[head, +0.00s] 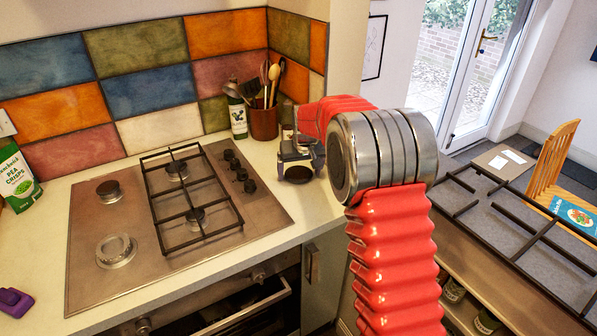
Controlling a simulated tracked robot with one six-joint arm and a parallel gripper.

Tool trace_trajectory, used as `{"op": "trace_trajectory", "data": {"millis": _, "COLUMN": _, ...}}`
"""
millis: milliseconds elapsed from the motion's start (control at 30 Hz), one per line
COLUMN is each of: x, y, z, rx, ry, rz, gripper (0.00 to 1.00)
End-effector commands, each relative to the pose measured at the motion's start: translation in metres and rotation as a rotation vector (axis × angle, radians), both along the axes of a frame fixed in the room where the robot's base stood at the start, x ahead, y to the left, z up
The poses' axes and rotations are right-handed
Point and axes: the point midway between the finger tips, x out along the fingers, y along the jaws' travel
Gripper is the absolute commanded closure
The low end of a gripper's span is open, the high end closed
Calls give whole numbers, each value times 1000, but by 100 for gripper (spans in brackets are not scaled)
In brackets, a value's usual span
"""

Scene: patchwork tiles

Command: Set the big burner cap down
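The hob (80,262) is a steel plate set in the counter. Its large front-left burner (116,250) shows a pale open ring with no dark cap on it. The smaller back-left burner (108,189) has a dark cap. My gripper (298,168) is at the far end of my red arm, over the counter right of the hob. A dark round shape shows at its tips; I cannot tell whether it is the big burner cap or part of the gripper. The fingers are too small and partly hidden to judge.
A black grate (160,210) covers the hob's right burners, with knobs (240,174) beside it. A green packet (15,178) and purple object (14,301) are at left. Another grate (530,236) lies at right.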

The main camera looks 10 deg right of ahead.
Motion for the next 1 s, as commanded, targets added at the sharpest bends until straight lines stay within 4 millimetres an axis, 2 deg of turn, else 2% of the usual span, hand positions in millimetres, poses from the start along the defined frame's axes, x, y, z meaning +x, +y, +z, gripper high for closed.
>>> {"op": "trace_trajectory", "data": {"millis": 333, "x": 0, "y": 0, "z": 1, "rx": 0, "ry": -1, "rz": 0, "gripper": 9}}
{"op": "trace_trajectory", "data": {"millis": 467, "x": -2, "y": 1, "z": 8, "rx": 0, "ry": -2, "rz": 1, "gripper": 9}}
{"op": "trace_trajectory", "data": {"millis": 667, "x": -11, "y": 1, "z": 32, "rx": 0, "ry": -4, "rz": 1, "gripper": 9}}
{"op": "trace_trajectory", "data": {"millis": 1000, "x": -34, "y": 1, "z": 86, "rx": 0, "ry": -3, "rz": 1, "gripper": 9}}
